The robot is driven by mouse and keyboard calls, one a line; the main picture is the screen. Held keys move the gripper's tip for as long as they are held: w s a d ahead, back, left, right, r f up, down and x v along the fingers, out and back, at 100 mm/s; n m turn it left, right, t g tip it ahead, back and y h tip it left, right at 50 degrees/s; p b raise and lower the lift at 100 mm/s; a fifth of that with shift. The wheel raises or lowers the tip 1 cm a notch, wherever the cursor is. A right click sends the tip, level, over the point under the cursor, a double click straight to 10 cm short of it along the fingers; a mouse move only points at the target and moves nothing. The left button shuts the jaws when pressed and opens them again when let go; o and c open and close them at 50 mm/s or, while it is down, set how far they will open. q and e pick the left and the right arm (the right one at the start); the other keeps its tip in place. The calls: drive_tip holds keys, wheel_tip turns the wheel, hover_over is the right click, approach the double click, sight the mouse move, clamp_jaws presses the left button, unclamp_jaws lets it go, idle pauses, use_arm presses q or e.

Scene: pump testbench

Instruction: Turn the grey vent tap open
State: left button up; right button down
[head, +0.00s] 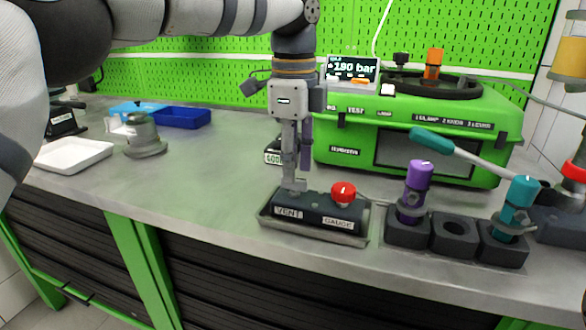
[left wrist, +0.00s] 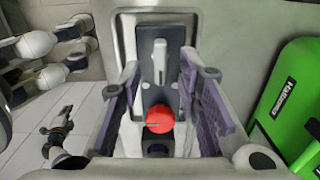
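The grey vent tap (head: 293,186) stands on the dark block behind the VENT label, beside the red gauge knob (head: 343,192). In the left wrist view the tap (left wrist: 160,62) is a pale upright lever as seen in the picture, with the red knob (left wrist: 160,119) below it. My left gripper (head: 297,165) points straight down over the tap. Its purple pads stand apart on either side of the tap, with visible gaps. What looks like my right gripper (left wrist: 57,135) is small over the floor; its fingers are unclear.
The block sits in a grey tray (head: 362,228). To its right are black holders with a purple-handled part (head: 416,182) and a teal one (head: 518,200). A green tester (head: 340,135) stands behind; its display (head: 352,69) reads 190 bar.

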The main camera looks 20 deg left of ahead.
use_arm(q)
drive_tip(key=shift+f, duration=1.05)
use_arm(e)
drive_tip(key=shift+w+r, duration=0.15)
use_arm(q)
clamp_jaws()
drive_tip(key=shift+r+n, duration=0.1)
drive_tip(key=shift+n, duration=0.2)
use_arm(e)
drive_tip(key=shift+w+r, duration=0.1)
use_arm(q)
drive_tip(key=n+p, duration=0.1)
drive_tip(key=n, duration=0.1)
drive_tip(key=shift+n, duration=0.3)
drive_tip(key=n, duration=0.4)
drive_tip(key=shift+n, duration=0.3)
drive_tip(key=n, duration=0.5)
drive_tip(key=shift+p, duration=0.35)
drive_tip(key=shift+n, duration=2.5)
use_arm(e)
drive_tip(key=shift+w+r+t, duration=0.5)
drive_tip(key=shift+w+r, duration=0.4)
drive_tip(key=shift+w, duration=0.05)
